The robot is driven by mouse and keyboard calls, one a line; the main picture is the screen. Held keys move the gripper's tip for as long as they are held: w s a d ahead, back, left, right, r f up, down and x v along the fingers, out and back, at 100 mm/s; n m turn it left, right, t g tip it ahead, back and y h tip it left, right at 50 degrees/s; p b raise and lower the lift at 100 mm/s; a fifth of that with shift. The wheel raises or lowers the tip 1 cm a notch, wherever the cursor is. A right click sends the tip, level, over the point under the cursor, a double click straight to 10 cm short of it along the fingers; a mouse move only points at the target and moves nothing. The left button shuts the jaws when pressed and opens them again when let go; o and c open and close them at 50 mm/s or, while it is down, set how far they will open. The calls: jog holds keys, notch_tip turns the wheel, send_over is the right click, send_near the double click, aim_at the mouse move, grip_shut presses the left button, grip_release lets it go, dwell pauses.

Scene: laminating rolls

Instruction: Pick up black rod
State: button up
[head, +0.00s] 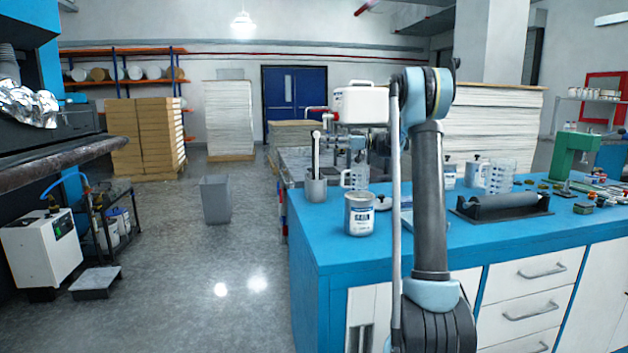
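A dark grey-black rod (503,199) lies level in a black cradle-like stand (545,210) on the blue-topped workbench (330,253), right of my arm. Its long side runs roughly left to right. My upright arm stands in front of the bench, left of the rod. I cannot make out my gripper clearly; the arm's far end is mostly hidden behind its upper joint or lost among the objects behind. No fingers show at the rod, and whether they are open or shut does not show.
On the bench, a labelled can (360,215), a grey cup (316,187) and clear measuring jugs (500,176) stand near my arm. A green press (573,156) stands right of the rod. Open floor (205,275) lies left of the bench, with a grey bin (215,199).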

aim_at(314, 143)
jog(key=shift+s+a+f, duration=0.1)
jog(key=shift+a+f, duration=0.05)
jog(key=shift+a, duration=1.25)
jog(key=shift+a+f, duration=0.15)
jog(key=shift+a, duration=1.2)
grip_shut()
